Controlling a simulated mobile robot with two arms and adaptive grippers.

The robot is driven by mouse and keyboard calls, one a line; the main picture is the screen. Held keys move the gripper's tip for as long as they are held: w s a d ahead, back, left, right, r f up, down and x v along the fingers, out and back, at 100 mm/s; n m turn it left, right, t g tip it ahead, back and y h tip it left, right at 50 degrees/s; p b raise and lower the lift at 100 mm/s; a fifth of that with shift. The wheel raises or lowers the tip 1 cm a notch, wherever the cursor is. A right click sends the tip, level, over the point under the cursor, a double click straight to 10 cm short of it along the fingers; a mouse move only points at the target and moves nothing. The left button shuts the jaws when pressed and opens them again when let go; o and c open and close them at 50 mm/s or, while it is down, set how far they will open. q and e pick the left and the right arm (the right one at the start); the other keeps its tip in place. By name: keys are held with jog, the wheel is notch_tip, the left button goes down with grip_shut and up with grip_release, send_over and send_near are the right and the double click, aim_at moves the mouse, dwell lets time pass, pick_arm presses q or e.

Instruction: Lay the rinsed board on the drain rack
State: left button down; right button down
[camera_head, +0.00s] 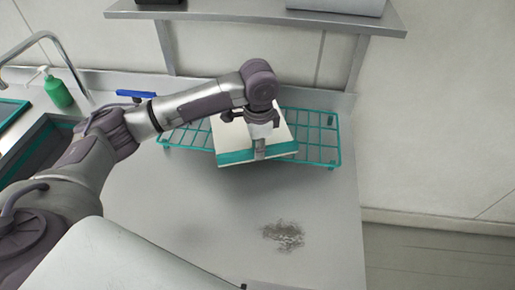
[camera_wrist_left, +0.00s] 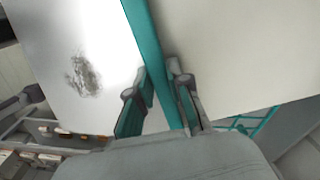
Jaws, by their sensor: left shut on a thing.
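The board (camera_head: 278,136) is a cream slab with a teal edge strip. My left gripper (camera_head: 260,150) is shut on that teal edge, near its middle. In the left wrist view, the two fingers (camera_wrist_left: 163,105) clamp the teal strip, and the board's cream face (camera_wrist_left: 235,50) spreads to the right. The drain rack (camera_head: 325,152) is a teal wire frame on the counter at the back. The board is over the rack's middle and hides part of it; its near edge reaches past the rack's front. I cannot tell whether they touch. My right gripper is not in view.
A sink (camera_head: 42,150) with a tap (camera_head: 62,50) and a green soap bottle (camera_head: 58,92) is at the left. A shelf (camera_head: 250,13) hangs above the back of the counter. A dark rough stain (camera_head: 283,236) marks the otherwise clear front counter.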

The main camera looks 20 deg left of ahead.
pick_arm(q)
jog(key=shift+w+a+f, duration=0.3)
jog(key=shift+w+f, duration=0.15)
jog(key=shift+w, duration=0.2)
jog(key=shift+w+a+f, duration=0.25)
jog(key=shift+w+f, duration=0.15)
jog(key=shift+w, duration=0.2)
notch_tip(320, 180, down, 3)
jog(key=shift+s+f+p, duration=0.1)
jog(key=shift+p, duration=0.7)
jog(key=shift+f, duration=0.35)
jog(key=c, duration=1.1)
grip_release()
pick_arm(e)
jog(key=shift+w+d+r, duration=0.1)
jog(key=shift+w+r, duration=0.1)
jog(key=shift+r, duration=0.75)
pick_arm(q)
jog(key=shift+r, duration=0.1)
jog(key=shift+r, duration=0.3)
notch_tip(320, 180, up, 11)
jog(key=b, duration=0.3)
jog(key=shift+r, duration=0.15)
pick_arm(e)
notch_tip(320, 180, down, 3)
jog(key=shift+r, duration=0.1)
